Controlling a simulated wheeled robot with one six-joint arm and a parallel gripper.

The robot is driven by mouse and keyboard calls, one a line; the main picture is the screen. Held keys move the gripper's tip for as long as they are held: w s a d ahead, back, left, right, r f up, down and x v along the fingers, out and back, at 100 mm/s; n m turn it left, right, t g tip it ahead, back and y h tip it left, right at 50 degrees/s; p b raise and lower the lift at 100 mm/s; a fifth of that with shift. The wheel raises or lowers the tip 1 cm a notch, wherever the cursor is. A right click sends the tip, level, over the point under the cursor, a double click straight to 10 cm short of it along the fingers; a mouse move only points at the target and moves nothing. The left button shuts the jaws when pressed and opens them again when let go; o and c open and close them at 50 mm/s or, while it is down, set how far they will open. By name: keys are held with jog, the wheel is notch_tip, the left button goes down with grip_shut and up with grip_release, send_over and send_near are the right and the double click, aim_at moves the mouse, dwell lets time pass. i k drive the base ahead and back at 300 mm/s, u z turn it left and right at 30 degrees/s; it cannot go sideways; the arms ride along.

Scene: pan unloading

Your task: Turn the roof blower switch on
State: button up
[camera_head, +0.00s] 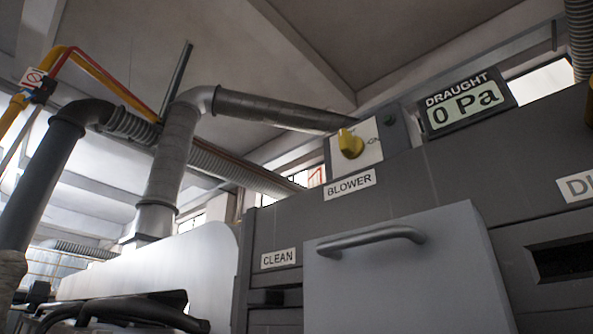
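The blower switch is a yellow rotary knob (350,143) on a pale square plate (371,155), upper right of centre. A label reading BLOWER (350,185) sits just below it. An ON mark (374,140) is printed to the right of the knob. The knob looks roughly upright, not turned toward the ON mark. A small dark green lamp (389,121) is beside the plate and looks unlit. The draught display (465,103) reads 0 Pa. I cannot make out my gripper in this view, and nothing touches the knob.
Below the switch is a grey cabinet with a light door (400,275) and a protruding bar handle (370,240). A CLEAN label (278,258) is to its left. Large ducts (170,160) rise at the left. A dark shape (130,308) lies at the bottom left. The space before the knob looks clear.

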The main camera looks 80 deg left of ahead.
aim_at(351, 146)
jog(key=u, duration=0.35)
jog(key=k, duration=0.6)
jog(key=u, duration=1.3)
jog(key=i, duration=0.5)
